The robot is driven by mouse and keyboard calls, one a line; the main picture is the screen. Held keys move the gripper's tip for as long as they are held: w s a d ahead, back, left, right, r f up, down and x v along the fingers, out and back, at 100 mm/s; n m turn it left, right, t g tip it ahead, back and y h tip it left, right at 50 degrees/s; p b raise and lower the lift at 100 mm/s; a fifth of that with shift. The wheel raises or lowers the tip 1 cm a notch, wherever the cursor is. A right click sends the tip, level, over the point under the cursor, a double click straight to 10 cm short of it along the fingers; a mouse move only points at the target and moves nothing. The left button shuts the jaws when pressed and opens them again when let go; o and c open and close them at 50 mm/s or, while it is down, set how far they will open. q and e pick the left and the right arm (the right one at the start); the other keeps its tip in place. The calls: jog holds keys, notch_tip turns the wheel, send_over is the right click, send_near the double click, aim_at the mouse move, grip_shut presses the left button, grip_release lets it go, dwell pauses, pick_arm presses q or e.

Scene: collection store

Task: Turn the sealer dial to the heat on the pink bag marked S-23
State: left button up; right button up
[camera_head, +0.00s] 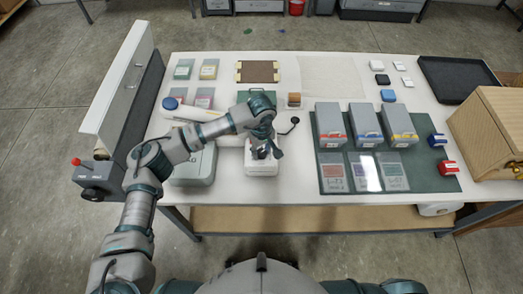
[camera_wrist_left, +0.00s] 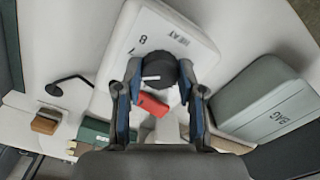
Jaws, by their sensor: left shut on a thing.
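The sealer's white control box (camera_head: 263,168) stands at the table's front edge, under my left gripper (camera_head: 264,148). The left wrist view shows the box top (camera_wrist_left: 148,28) with the word HEAT and the figures 7 and 8. My left gripper (camera_wrist_left: 157,85) is shut on the black dial (camera_wrist_left: 160,69), one finger on each side. A short white line marks the dial; other figures are hidden. A pinkish bag (camera_head: 204,98) lies at the table's left, and a reddish one (camera_head: 333,173) on the green mat. Their markings are too small to read. My right gripper is not in view.
A grey-green box (camera_head: 195,168), marked BAG in the wrist view (camera_wrist_left: 265,98), stands close to the left of the control box. A small black lamp-like stand (camera_head: 293,121) is to the right. Grey bins (camera_head: 331,125) stand on the green mat (camera_head: 433,178).

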pick_arm(q)
jog(key=shift+f+n, duration=0.15)
jog(key=shift+n, duration=0.25)
jog(key=n+b, duration=0.3)
jog(key=n, duration=0.4)
jog(key=shift+b, duration=0.35)
jog(key=shift+n, duration=0.5)
jog(key=n, duration=0.2)
jog(key=shift+n+b, duration=0.4)
jog(key=n, duration=0.2)
jog(key=shift+n, duration=0.3)
jog(key=n, duration=0.3)
jog(key=shift+n+b, duration=0.3)
jog(key=n, duration=0.3)
jog(key=shift+r+n, duration=0.2)
jog(key=shift+n, duration=0.6)
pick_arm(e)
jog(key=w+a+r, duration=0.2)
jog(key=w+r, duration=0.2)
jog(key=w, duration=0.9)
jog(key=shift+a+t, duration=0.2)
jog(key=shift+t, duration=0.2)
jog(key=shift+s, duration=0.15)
